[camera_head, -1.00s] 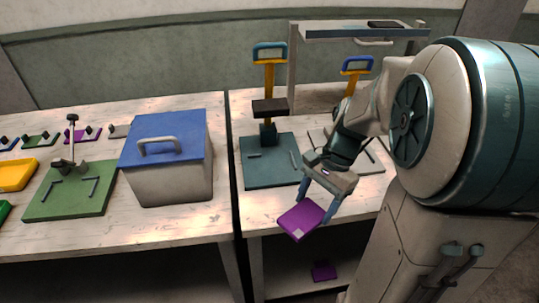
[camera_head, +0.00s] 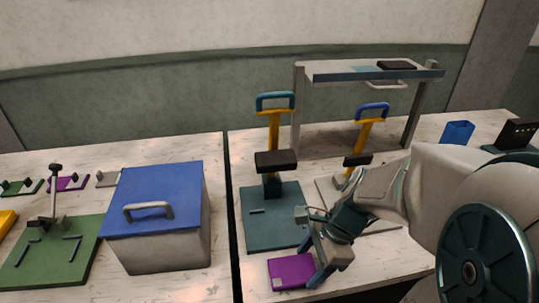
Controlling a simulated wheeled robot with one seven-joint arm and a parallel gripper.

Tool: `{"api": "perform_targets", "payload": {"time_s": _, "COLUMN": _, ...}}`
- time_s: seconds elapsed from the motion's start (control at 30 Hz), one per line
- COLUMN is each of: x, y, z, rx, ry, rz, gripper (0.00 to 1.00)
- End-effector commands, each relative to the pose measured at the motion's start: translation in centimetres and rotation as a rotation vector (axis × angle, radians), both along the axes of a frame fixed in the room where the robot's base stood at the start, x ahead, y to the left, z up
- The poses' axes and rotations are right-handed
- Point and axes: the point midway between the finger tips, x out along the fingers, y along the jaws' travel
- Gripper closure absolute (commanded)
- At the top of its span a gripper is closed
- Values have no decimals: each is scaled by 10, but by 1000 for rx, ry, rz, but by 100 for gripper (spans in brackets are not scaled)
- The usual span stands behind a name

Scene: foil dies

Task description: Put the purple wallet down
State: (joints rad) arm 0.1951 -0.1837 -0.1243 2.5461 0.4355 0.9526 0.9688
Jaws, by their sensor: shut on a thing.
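The purple wallet (camera_head: 291,271) is a flat purple piece with a small pale patch at its lower left corner. It is at the lower middle of the head view, over the front strip of the right table (camera_head: 252,268). My gripper (camera_head: 309,268) is shut on the wallet's right side, with its blue-grey fingers pointing down. The wallet looks roughly level. I cannot tell whether it touches the table top or hangs just above it.
A teal-based press (camera_head: 258,236) with a yellow lever stands just behind the wallet. A second press (camera_head: 362,143) stands behind my arm. A grey box with a blue lid (camera_head: 160,190) is on the left table. A raised shelf (camera_head: 345,73) is at the back.

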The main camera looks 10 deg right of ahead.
Motion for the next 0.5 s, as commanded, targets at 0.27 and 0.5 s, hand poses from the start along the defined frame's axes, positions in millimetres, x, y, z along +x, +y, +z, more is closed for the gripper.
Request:
{"api": "perform_targets", "payload": {"time_s": 0.27, "x": 25, "y": 0, "z": 6, "rx": -1, "ry": 6, "rz": 0, "gripper": 64}}
{"api": "perform_targets", "payload": {"time_s": 0.5, "x": 78, "y": 0, "z": 0, "rx": -2, "ry": 2, "rz": 3, "gripper": 64}}
